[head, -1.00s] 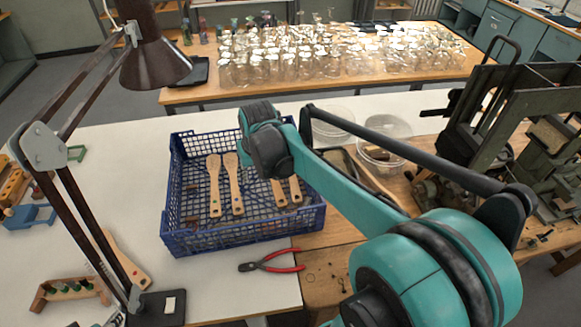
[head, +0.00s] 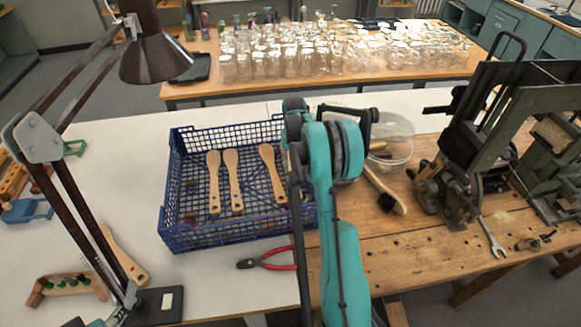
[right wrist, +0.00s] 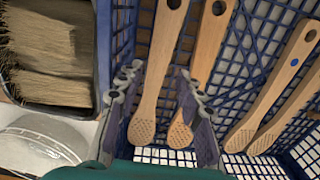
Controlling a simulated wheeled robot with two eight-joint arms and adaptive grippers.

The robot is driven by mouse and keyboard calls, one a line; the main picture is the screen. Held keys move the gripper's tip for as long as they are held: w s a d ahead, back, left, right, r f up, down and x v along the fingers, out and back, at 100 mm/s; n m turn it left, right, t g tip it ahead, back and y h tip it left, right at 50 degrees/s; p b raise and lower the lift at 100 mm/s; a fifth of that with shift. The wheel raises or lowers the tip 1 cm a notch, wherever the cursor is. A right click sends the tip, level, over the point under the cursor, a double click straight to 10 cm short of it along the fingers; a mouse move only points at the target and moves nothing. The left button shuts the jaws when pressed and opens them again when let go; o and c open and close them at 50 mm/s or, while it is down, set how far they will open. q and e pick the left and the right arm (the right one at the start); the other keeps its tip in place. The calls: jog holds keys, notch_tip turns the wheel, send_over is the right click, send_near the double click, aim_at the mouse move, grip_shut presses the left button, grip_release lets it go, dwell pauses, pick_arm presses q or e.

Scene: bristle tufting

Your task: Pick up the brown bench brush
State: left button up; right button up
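In the head view, a brush (head: 392,197) with a long brown wooden handle and black bristles lies on the wooden bench right of my right arm. Its far end runs behind my arm. In the right wrist view my right gripper (right wrist: 160,95) is open above the blue crate (right wrist: 120,35), with a pair of wooden brush blanks (right wrist: 158,70) beneath the gap; contact is not visible. At the head view's bottom left edge a small teal piece shows, probably my left gripper (head: 97,323); its fingers are unclear.
More wooden blanks (head: 213,180) lie in the crate. A dark tray of pale bristles (right wrist: 50,50) and a clear tub (head: 393,140) stand beside it. Red pliers (head: 268,260) lie in front. A lamp (head: 155,60) is at left, a green machine (head: 465,150) at right.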

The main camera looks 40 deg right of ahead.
aim_at(293, 176)
jog(key=f, duration=0.2)
jog(key=f+b, duration=0.1)
jog(key=f, duration=0.1)
jog(key=f+b, duration=0.1)
jog(key=f, duration=0.1)
jog(key=shift+w+d+f, duration=0.25)
jog(key=shift+w, duration=0.15)
jog(key=shift+r, duration=0.1)
grip_shut()
